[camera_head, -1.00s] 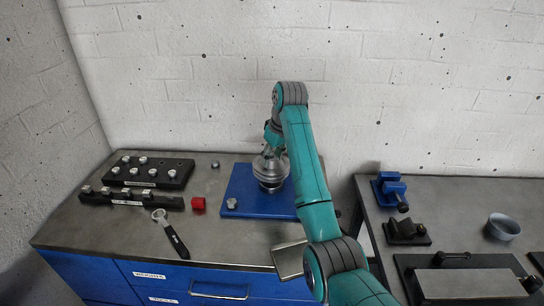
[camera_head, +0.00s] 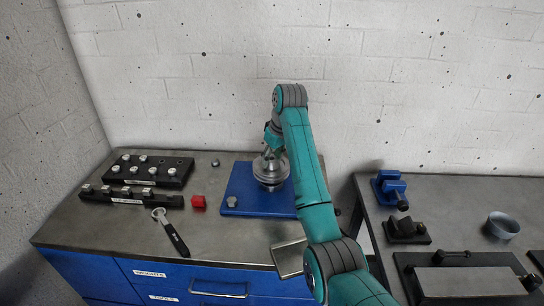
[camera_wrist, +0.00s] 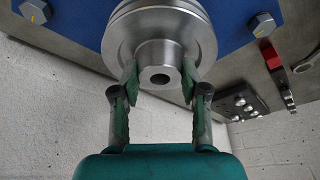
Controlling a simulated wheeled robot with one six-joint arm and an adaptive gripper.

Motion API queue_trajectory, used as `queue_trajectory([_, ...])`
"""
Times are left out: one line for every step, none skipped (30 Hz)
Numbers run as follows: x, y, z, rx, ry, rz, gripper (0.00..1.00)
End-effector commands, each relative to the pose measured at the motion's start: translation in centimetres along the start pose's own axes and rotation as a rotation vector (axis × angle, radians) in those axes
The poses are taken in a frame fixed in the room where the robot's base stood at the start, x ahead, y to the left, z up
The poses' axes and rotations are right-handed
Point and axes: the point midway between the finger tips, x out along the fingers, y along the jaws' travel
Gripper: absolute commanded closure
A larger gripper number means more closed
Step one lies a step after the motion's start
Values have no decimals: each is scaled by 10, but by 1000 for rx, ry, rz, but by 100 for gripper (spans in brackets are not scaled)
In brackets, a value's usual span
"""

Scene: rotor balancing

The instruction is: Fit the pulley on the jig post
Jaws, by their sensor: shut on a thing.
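The pulley is a silver grooved metal wheel with a hub and a central bore. It shows in the wrist view (camera_wrist: 160,45) and in the head view (camera_head: 270,170), over the blue jig plate (camera_head: 245,203). My gripper (camera_wrist: 160,82) is shut on the pulley's hub, one green finger on each side. A hex bolt head (camera_head: 232,201) stands at the plate's front left corner.
A right-hand bench holds a blue vise (camera_head: 391,188) and a grey bowl (camera_head: 502,225). The wall is close behind.

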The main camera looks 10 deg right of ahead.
Motion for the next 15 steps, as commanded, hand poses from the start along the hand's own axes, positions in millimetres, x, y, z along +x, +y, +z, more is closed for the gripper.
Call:
queue_trajectory([0, 0, 0, 0, 3, 1, 100])
queue_trajectory([0, 0, 0, 0, 3, 1, 100])
queue_trajectory([1, 0, 0, 0, 2, 1, 100])
queue_trajectory([2, 0, 0, 0, 2, 1, 100])
queue_trajectory([3, 0, 1, 0, 2, 1, 100])
queue_trajectory([4, 0, 1, 0, 2, 1, 100])
queue_trajectory([4, 0, 1, 0, 2, 1, 100])
queue_trajectory([5, 0, 1, 0, 2, 1, 100])
queue_trajectory([6, 0, 2, 0, 2, 1, 100])
queue_trajectory([7, 0, 2, 0, 2, 1, 100])
queue_trajectory([7, 0, 2, 0, 2, 1, 100])
queue_trajectory([8, 0, 2, 0, 2, 1, 100])
queue_trajectory([9, 0, 2, 0, 2, 1, 100])
queue_trajectory([9, 0, 3, 0, 2, 1, 100])
queue_trajectory([10, 0, 3, 0, 2, 1, 100])
